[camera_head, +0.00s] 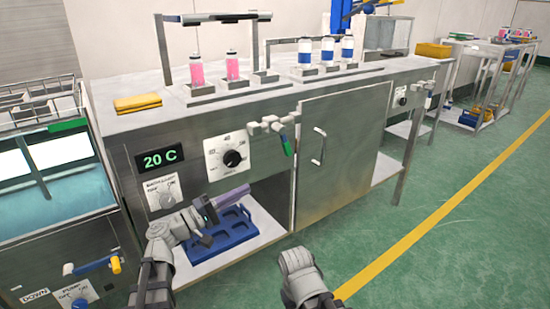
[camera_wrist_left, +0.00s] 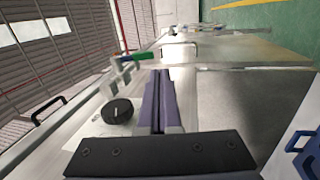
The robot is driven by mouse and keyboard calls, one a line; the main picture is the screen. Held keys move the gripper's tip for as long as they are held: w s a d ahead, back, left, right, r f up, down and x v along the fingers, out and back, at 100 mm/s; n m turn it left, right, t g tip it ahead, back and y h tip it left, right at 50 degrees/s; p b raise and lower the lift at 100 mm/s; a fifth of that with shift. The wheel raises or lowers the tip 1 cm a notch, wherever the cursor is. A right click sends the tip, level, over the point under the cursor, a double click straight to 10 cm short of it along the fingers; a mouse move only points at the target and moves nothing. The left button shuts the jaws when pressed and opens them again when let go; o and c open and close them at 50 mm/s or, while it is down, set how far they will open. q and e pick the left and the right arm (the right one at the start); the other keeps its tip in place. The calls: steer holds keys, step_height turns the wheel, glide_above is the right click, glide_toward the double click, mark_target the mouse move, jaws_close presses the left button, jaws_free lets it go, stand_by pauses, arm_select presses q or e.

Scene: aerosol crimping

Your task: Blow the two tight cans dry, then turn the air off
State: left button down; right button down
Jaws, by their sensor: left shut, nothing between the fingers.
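Two pink cans with white tops, the left one (camera_head: 197,70) and the right one (camera_head: 232,66), stand upright in holders on the steel bench, beneath a bent metal frame (camera_head: 215,18). Several blue-and-white cans (camera_head: 326,50) stand in holders to their right. A valve with a green handle (camera_head: 287,146) is on the bench front; the handle also shows in the left wrist view (camera_wrist_left: 146,57). My left gripper (camera_head: 247,188) is shut and empty, its purple fingers in front of the bench, below the black dial knob (camera_head: 232,158). That knob also shows in the wrist view (camera_wrist_left: 118,111). My right gripper's fingers are not visible.
A rotary switch (camera_head: 166,198) sits under the 20 C display (camera_head: 161,158). A blue tray (camera_head: 222,238) lies on the lower shelf. A closed cabinet door (camera_head: 340,150) is to the right. A water tank (camera_head: 55,195) stands left. Green floor is clear at right.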

arm_select(q)
steer(key=shift+w+a+r+n+t, duration=0.25)
steer(key=shift+a+r+n+t, duration=0.25)
steer(key=shift+a+r, duration=0.5)
steer(key=shift+d+r, duration=0.1)
steer(key=shift+d, duration=0.1)
steer(key=p, duration=0.4)
glide_toward(284, 149)
steer(key=x, duration=0.5)
steer(key=shift+w+f, duration=0.2)
steer(key=shift+x, duration=0.9)
steer(key=shift+f, duration=0.1)
